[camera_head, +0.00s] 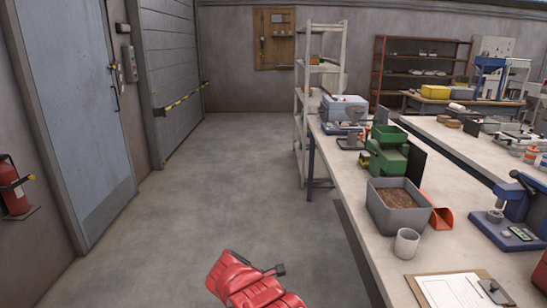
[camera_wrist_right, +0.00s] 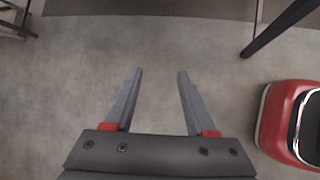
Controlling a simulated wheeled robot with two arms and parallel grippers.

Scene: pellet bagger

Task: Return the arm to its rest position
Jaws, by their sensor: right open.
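My right gripper (camera_wrist_right: 155,85) shows in the right wrist view with its two grey fingers apart. Nothing is between them; bare grey floor lies beyond the fingertips. In the head view, a red part of my own body rises at the bottom, left of the bench, over the floor. Another red part of mine shows at the lower right edge. I cannot make out my left gripper's fingers in either view.
The long workbench (camera_head: 345,178) runs along the right, holding a grey bin (camera_head: 398,215) of brown pellets, a green machine (camera_head: 388,160), a cup (camera_head: 406,243) and a clipboard (camera_head: 455,290). The floor (camera_head: 230,180) left of it is clear. A dark leg (camera_wrist_right: 275,30) shows in the wrist view.

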